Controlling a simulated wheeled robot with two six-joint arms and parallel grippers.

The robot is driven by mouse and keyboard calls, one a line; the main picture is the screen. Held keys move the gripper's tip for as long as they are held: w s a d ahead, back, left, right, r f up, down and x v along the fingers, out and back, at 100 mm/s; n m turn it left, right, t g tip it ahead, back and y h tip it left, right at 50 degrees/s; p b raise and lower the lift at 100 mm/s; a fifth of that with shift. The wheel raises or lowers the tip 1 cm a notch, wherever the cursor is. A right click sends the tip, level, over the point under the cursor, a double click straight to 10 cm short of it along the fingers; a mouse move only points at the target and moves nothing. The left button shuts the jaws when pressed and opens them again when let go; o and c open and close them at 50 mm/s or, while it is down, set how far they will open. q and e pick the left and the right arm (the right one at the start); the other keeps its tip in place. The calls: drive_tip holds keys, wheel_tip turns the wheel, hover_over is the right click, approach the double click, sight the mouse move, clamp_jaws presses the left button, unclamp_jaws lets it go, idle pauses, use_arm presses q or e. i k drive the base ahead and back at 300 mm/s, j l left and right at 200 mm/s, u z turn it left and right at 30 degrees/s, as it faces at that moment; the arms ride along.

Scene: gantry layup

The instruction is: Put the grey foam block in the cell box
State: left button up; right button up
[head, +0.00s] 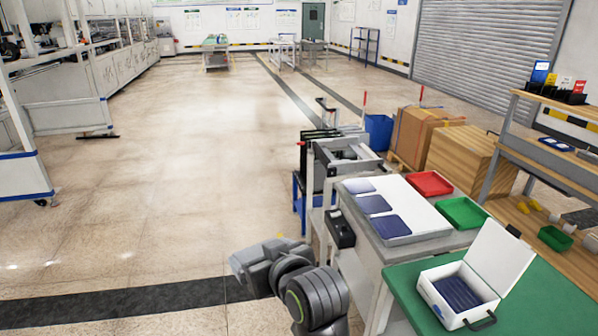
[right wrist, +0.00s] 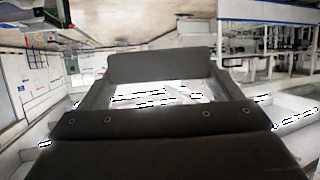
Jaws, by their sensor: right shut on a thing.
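The cell box (head: 434,297) is a white case on the green table at the lower right of the head view. Its lid (head: 502,258) stands open, and dark blue cells (head: 458,293) lie inside. My right gripper (head: 240,263) is at the bottom centre, over the floor and well left of the box. It is shut on a dark grey piece, seemingly the grey foam block (right wrist: 160,64), across the fingertips in the right wrist view. The block cannot be made out in the head view. My left gripper is out of view.
Left of the box, a grey bench holds a white tray (head: 421,238) with several blue cells. A red bin (head: 430,183) and a green bin (head: 463,212) stand beside it. A wooden shelf (head: 540,225) is at the right. The floor at left is open.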

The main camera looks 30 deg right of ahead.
sight(465, 293)
drive_tip(key=i+z, duration=0.4)
drive_tip(key=i, duration=0.3)
drive_tip(key=i+j+z, duration=0.25)
drive_tip(key=i+z, duration=0.15)
drive_tip(key=i, duration=0.3)
drive_tip(key=i+z, duration=0.25)
drive_tip(key=z, duration=0.15)
drive_tip(key=i+j+z, duration=0.15)
drive_tip(key=z, duration=0.25)
drive_tip(key=i+j+z, duration=0.2)
drive_tip(key=i+z, duration=0.15)
drive_tip(key=i+j+z, duration=0.2)
drive_tip(key=z, duration=0.2)
drive_tip(key=i+j+z, duration=0.2)
drive_tip(key=z, duration=0.25)
drive_tip(key=i+j+z, duration=0.2)
drive_tip(key=z, duration=0.3)
drive_tip(key=i+j+z, duration=0.15)
drive_tip(key=j+z, duration=0.3)
drive_tip(key=l, duration=0.1)
